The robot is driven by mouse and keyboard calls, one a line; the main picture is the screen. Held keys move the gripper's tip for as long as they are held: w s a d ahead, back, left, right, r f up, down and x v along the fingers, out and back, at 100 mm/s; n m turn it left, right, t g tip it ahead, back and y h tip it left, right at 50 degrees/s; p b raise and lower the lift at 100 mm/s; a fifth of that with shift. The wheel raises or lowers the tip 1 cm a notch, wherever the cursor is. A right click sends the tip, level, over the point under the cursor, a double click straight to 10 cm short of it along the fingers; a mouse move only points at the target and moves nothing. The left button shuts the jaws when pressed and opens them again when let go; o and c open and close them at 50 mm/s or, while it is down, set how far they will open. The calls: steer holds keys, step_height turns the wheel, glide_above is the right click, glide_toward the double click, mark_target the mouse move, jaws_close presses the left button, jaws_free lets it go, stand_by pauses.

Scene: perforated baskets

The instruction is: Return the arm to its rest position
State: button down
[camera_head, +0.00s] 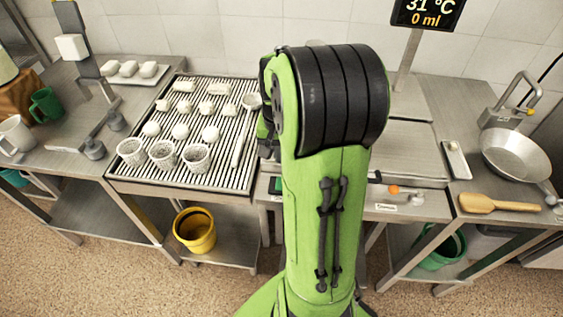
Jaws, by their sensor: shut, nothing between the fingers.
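My green arm (330,190) rises from the bottom middle of the head view and bends at a black ribbed joint (335,98) above the counter. The part of the arm beyond this joint is mostly hidden behind it. Behind the arm stand a slatted draining rack (222,160) on the left and a flat metal worktop on the right.
On the left are a green mug (46,105) and a white mug (15,134). A pan (516,155) and a wooden spatula (497,203) lie right. A yellow bucket (195,231) sits below.

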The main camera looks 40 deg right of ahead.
steer(key=shift+s+a+r, duration=0.1)
steer(key=shift+r, duration=0.4)
steer(key=shift+s+a+r, duration=0.1)
steer(key=shift+r, duration=0.4)
steer(key=shift+a, duration=0.1)
steer(key=s+a+r+n+t, duration=0.2)
steer(key=s+a+r+n, duration=0.2)
steer(key=a, duration=0.6)
steer(key=s+a+r+n+t, duration=0.3)
steer(key=s+a+n, duration=0.3)
steer(key=a, duration=0.4)
steer(key=shift+s+r+y, duration=0.3)
steer(key=shift+s+r, duration=0.1)
steer(key=shift+s, duration=0.4)
steer(key=shift+d, duration=0.1)
